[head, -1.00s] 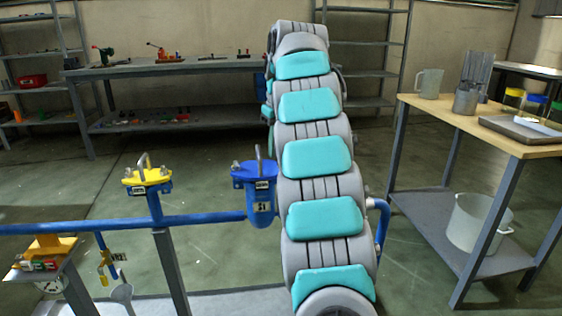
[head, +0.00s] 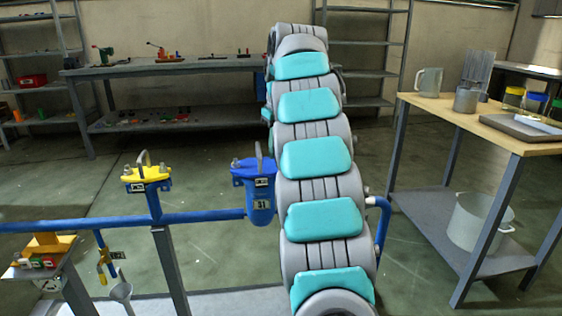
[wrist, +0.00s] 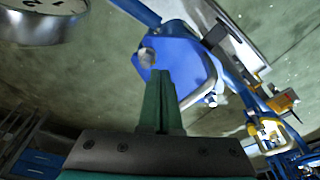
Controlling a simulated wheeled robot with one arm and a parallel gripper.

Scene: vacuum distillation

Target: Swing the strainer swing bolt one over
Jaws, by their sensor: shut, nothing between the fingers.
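The blue strainer (head: 261,207) stands on the blue pipe, left of my arm in the head view. It has a lid with a grey handle and a pale bolt at its left edge (head: 236,163); my arm hides its right side. In the wrist view the blue lid (wrist: 190,62) lies beyond my fingers. A pale swing bolt nut (wrist: 147,57) shows at its left edge, close to my fingertips, and another (wrist: 212,99) at its right edge. My gripper (wrist: 160,74) is shut and empty, its green fingers together; I cannot tell whether they touch the nut or lid.
A round gauge (wrist: 42,20) is at upper left in the wrist view. A wooden-topped table (head: 475,122) stands right. Open floor lies behind the pipe.

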